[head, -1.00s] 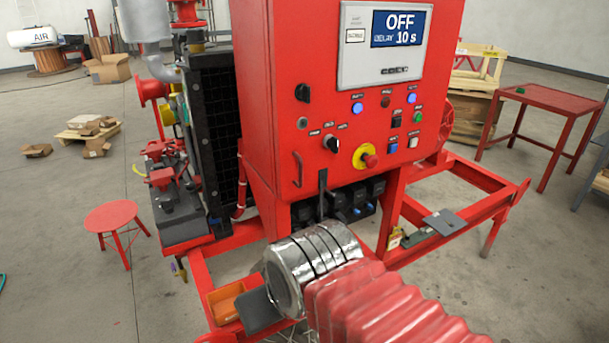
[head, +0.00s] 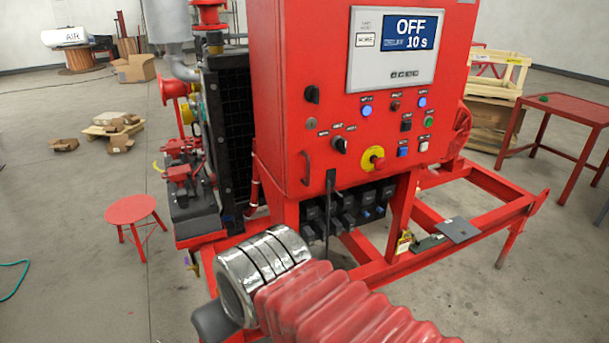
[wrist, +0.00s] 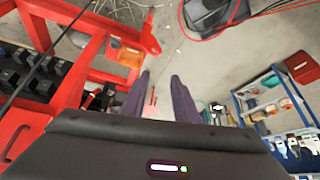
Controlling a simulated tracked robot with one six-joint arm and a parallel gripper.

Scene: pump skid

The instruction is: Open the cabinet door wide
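The red cabinet (head: 335,100) stands upright in the head view, its door looking shut. A display reading OFF, knobs and buttons are on its front. In the wrist view the cabinet's red face (wrist: 22,125) and the handle (wrist: 22,145) lie at the left edge. My gripper (wrist: 160,76) is open and empty, its two fingers apart and pointing past the cabinet towards the floor. It is clear of the handle. In the head view my forearm hides most of it.
A black upright bar (head: 329,205) stands by the cabinet's lower edge. The skid frame (head: 480,215) extends right. A red stool (head: 130,212) is at left, a red table (head: 570,115) at right. An orange bin (wrist: 130,57) and a blue shelf (wrist: 275,105) show in the wrist view.

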